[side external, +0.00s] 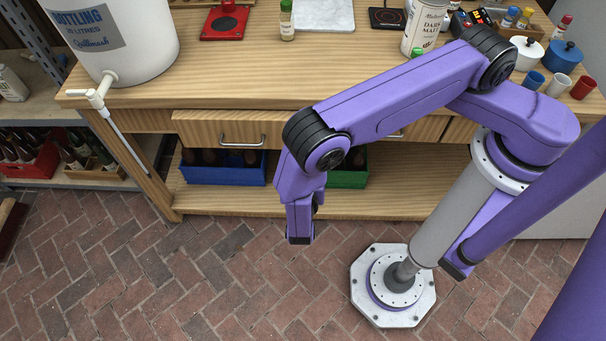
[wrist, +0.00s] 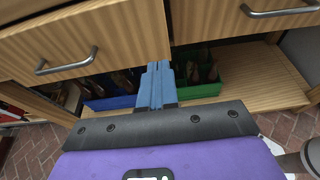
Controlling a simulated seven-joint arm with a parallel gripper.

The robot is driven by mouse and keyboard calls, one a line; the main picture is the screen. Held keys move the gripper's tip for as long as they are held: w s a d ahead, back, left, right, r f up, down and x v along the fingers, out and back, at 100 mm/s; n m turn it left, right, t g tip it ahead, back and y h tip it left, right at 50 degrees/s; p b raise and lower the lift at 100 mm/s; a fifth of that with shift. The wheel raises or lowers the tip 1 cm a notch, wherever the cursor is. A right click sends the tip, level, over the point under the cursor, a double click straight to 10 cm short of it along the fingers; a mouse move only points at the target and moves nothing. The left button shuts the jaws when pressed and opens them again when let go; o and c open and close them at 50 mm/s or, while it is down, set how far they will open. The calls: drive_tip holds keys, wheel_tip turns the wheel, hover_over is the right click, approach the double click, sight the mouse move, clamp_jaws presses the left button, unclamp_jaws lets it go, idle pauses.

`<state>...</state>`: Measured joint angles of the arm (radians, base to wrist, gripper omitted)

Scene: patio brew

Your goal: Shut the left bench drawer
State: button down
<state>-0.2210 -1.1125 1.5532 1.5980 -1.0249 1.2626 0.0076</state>
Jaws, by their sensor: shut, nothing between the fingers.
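The left bench drawer (side external: 205,128) is a pale wood front with a metal bar handle (side external: 243,141). Its front stands a little forward of the panel on its left, so it appears partly open. The drawer shows at the upper left in the wrist view (wrist: 110,40). My gripper (wrist: 157,85) shows there with its blue-grey fingers together and nothing between them. The fingertips overlap the drawer's lower right part in that view; I cannot tell whether they touch. In the side view, my purple hand hangs in front of the bench, right of the handle, with the fingers mostly hidden.
Another drawer (wrist: 230,22) is to the right. Blue (side external: 225,175) and green (side external: 347,178) bottle crates stand on the shelf below. A white bucket (side external: 115,40) with a tap and hanging tube is at the bench's left end.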

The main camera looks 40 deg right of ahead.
drive_tip(key=w+d, duration=0.5)
drive_tip(key=shift+f, duration=0.45)
